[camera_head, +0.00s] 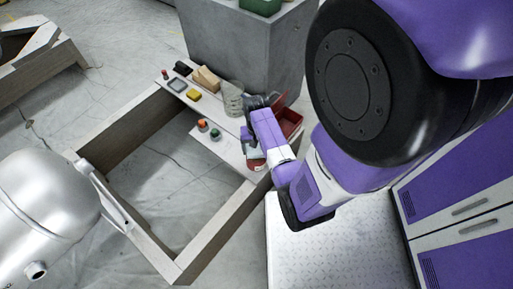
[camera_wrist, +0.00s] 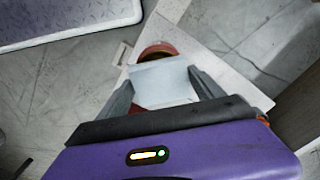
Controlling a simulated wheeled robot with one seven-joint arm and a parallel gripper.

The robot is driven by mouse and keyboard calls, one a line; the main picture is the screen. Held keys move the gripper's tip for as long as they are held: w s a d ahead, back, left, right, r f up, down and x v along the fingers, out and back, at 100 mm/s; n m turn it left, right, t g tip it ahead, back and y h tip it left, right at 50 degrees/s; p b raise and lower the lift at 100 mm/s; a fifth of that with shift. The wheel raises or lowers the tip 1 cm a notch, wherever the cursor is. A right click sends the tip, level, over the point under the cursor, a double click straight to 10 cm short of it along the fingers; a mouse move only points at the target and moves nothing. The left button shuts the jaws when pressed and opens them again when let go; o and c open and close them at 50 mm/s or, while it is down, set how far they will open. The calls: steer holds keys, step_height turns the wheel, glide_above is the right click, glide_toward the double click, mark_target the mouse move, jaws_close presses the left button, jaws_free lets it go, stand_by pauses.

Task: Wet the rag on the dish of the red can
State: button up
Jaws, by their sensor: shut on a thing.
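My gripper (camera_wrist: 163,84) is shut on a pale, flat, squarish piece that looks like the rag (camera_wrist: 165,80), with one dark finger at each side of it. Below the rag, the rounded red rim of what looks like the red can (camera_wrist: 157,49) shows in the wrist view. The rag covers most of the can, so its dish is hidden, and I cannot tell whether the rag touches it. In the head view my gripper (camera_head: 254,152) is over the right end of the pale plank (camera_head: 232,153), and the can is mostly hidden there.
On the plank stand a yellow block (camera_head: 193,96), a grey square tray (camera_head: 177,85), a tan block (camera_head: 206,78), a clear wire-like container (camera_head: 232,98), an orange-topped item (camera_head: 202,125) and a green-topped item (camera_head: 215,134). A red open box (camera_head: 291,121) is beside my arm.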

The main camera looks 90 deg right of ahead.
step_height(320, 180, up, 7)
steer(key=p, duration=0.8)
stand_by(1.0)
